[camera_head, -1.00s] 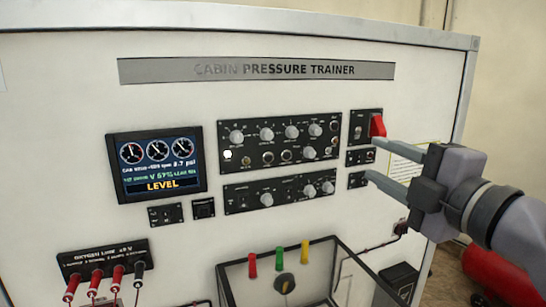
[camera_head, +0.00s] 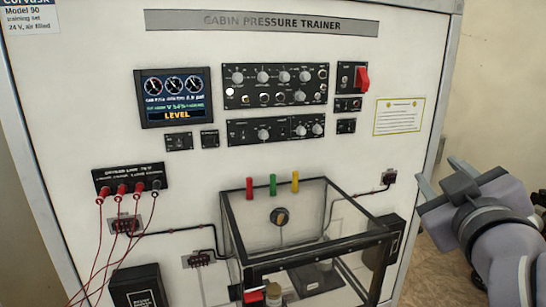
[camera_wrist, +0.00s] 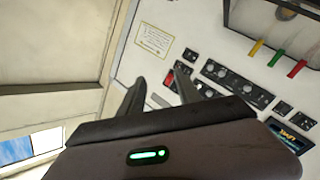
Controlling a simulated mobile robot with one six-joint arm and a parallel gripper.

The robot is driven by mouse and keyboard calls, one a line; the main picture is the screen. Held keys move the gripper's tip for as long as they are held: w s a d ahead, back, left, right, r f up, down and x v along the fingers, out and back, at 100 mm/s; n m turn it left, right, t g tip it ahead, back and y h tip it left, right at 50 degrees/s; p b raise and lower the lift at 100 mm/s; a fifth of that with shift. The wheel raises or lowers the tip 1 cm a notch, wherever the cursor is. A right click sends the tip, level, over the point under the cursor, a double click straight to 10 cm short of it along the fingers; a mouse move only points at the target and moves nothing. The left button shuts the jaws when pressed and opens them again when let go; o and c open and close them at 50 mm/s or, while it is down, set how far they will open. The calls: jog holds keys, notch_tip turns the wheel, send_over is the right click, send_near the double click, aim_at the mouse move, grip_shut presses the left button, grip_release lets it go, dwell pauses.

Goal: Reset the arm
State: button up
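My gripper (camera_head: 438,176) is at the right side of the head view, in front of the panel's right edge, apart from the panel. Its two fingers are spread with nothing between them; they also show spread in the wrist view (camera_wrist: 158,88). The white cabin pressure trainer panel (camera_head: 70,120) fills most of the head view. A red switch guard (camera_head: 362,79) stands at the upper right of its black control units (camera_head: 275,86). The display (camera_head: 173,97) at the left shows dials and the word LEVEL.
A clear box with a black frame (camera_head: 232,225) juts out from the lower panel. Red cables (camera_head: 93,235) hang from jacks at the left. A yellow-edged notice (camera_head: 399,117) is fixed at the right. The space right of the panel, around my arm, looks free.

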jog(key=s+a+f+m+g+y+b, duration=0.1)
jog(key=s+a+f+m+g+b, duration=0.2)
jog(key=f, duration=0.6)
jog(key=s+a+f+m+g+y+b, duration=0.1)
jog(key=s+a+f+m+g+b, duration=0.15)
jog(key=f, duration=0.65)
jog(key=s+a+f+m+g+y+b, duration=0.1)
jog(key=s+a+f+m+g+b, duration=0.15)
jog(key=f, duration=0.75)
jog(key=s+a+f+m+g+y+b, duration=0.1)
jog(key=s+a+f+g+y, duration=0.2)
jog(key=s+a+f, duration=0.4)
jog(key=shift+s+a+f, duration=0.35)
jog(key=shift+s+a, duration=0.15)
jog(key=shift+s, duration=0.25)
